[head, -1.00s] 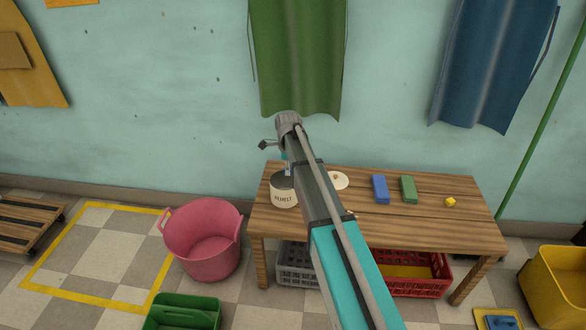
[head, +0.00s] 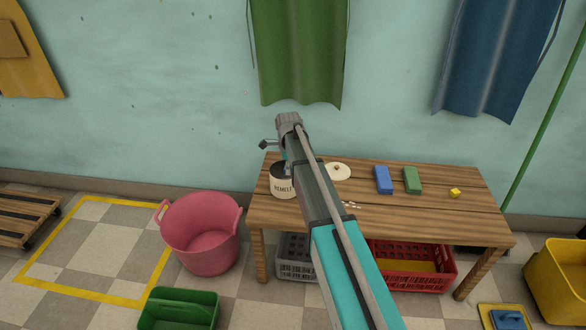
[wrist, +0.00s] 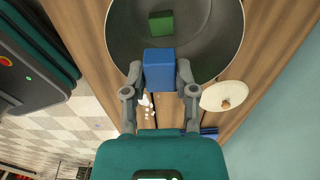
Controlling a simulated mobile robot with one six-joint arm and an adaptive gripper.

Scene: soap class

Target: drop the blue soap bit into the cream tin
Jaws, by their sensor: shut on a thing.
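My gripper (wrist: 159,80) is shut on a blue soap bit (wrist: 159,68) in the wrist view. It holds the bit over the near rim of the open cream tin (wrist: 225,40). Inside the tin lies a green bit (wrist: 161,22). In the head view the cream tin (head: 283,187), with dark lettering, stands at the left end of the wooden table (head: 420,212). My arm covers part of it and hides the held bit there.
The cream lid (head: 341,170) lies beside the tin. Blue (head: 383,180) and green (head: 412,180) blocks and a small yellow cube (head: 455,193) stand further right. A pink tub (head: 201,236) is on the floor at left. Crates (head: 412,265) sit under the table.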

